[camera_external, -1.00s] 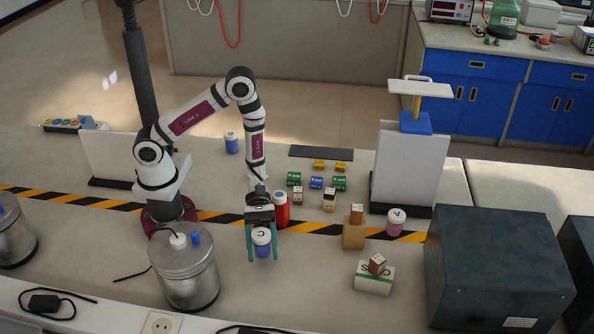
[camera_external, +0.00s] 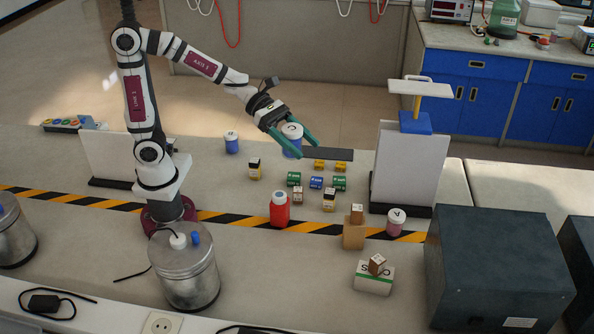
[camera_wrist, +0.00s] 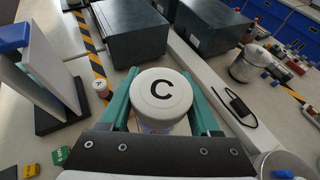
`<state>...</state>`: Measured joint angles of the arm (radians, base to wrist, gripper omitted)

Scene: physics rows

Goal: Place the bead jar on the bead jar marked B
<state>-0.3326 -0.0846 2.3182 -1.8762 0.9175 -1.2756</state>
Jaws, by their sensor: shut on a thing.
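My gripper (camera_external: 307,150) is shut around a bead jar with a white lid marked C (camera_external: 291,131) and a blue body. It holds the jar in the air over the back part of the bench. In the wrist view the C lid (camera_wrist: 160,97) sits between the green fingers and hides most of the jar's body. A second white-lidded blue jar (camera_external: 231,143) stands on the bench to the left of my gripper; its lid letter is too small to read. A jar with pink contents marked A (camera_external: 395,222) stands at the right, and it also shows in the wrist view (camera_wrist: 102,88).
A small yellow-and-black labelled block (camera_external: 254,169), a red bottle (camera_external: 280,211) and several coloured blocks (camera_external: 316,182) stand below my gripper. A dark flat strip (camera_external: 330,154) lies behind them. White panels stand at left and right. The bench around the left blue jar is clear.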

